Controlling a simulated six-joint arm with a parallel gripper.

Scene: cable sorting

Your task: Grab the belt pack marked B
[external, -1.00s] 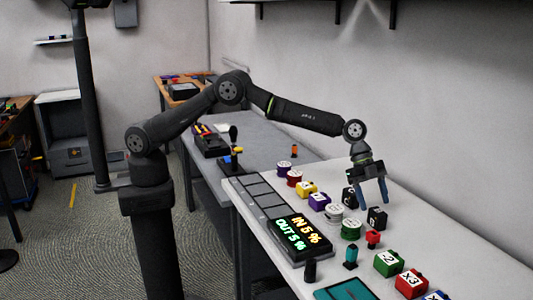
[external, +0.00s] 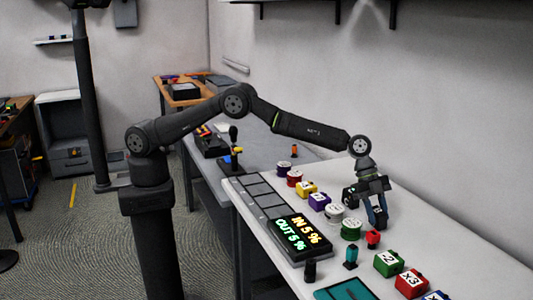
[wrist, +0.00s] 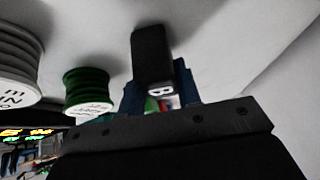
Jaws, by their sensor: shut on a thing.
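The belt pack marked B (wrist: 161,91) is a small black block with a white label. It shows in the wrist view between the blue fingers of my gripper (external: 377,218). My gripper is shut on it, low over the white bench at the right in the external view.
A green spool (external: 351,229) and a white spool (external: 335,215) stand just left of my gripper. A red connector (external: 373,239) is close in front. Green (external: 388,264) and red (external: 411,283) blocks lie nearer the camera.

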